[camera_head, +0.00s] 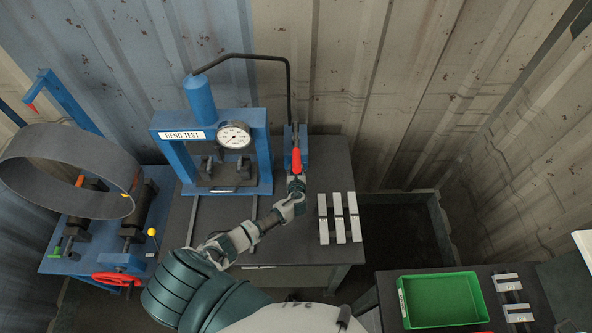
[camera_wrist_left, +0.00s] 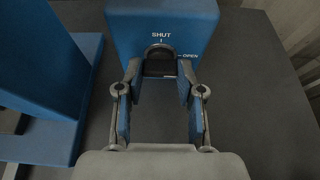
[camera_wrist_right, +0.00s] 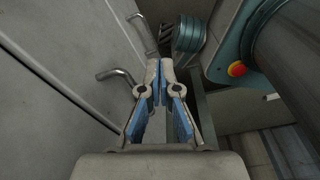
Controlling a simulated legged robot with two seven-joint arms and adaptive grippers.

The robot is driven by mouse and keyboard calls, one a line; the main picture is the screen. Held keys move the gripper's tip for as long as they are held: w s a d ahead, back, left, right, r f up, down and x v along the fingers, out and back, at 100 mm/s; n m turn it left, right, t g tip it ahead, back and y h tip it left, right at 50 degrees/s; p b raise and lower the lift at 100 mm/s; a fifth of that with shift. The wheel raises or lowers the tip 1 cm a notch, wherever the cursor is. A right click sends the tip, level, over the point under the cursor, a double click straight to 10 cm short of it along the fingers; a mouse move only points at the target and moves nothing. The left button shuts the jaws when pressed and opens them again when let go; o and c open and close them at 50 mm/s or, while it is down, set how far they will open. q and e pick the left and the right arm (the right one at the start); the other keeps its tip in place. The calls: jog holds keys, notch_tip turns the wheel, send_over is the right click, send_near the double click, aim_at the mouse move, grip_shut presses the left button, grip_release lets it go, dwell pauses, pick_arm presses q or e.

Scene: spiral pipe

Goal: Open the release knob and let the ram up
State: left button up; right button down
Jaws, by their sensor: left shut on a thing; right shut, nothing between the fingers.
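The blue press frame (camera_head: 258,160), labelled BEND TEST, stands on the table with a round gauge (camera_head: 235,136). A blue cylinder (camera_head: 200,98) rises above it; I cannot make out the ram's height. The blue pump block (camera_head: 303,142) stands to its right with a red handle (camera_head: 296,160). The left wrist view shows the block's face (camera_wrist_left: 185,18) with SHUT and OPEN marks. My left gripper (camera_wrist_left: 158,70), also in the head view (camera_head: 294,190), is shut around the dark release knob (camera_wrist_left: 160,66), below SHUT. My right gripper (camera_wrist_right: 158,75) is shut and empty, seen only in its wrist view.
A black hose (camera_head: 289,85) joins cylinder and pump. Several pale metal bars (camera_head: 339,217) lie right of my left arm. A pipe roller with a large grey ring (camera_head: 60,145) stands at left. A green tray (camera_head: 402,297) sits on the right table.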

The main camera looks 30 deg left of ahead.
pick_arm(q)
jog(key=shift+s+d+f, duration=0.1)
jog(key=shift+s+f, duration=0.05)
jog(key=shift+f, duration=0.15)
jog(key=o, duration=1.1)
jog(key=shift+o, duration=0.2)
jog(key=shift+r, duration=0.1)
jog(key=shift+r, duration=0.1)
jog(key=v, duration=1.1)
jog(key=shift+s+d, duration=0.15)
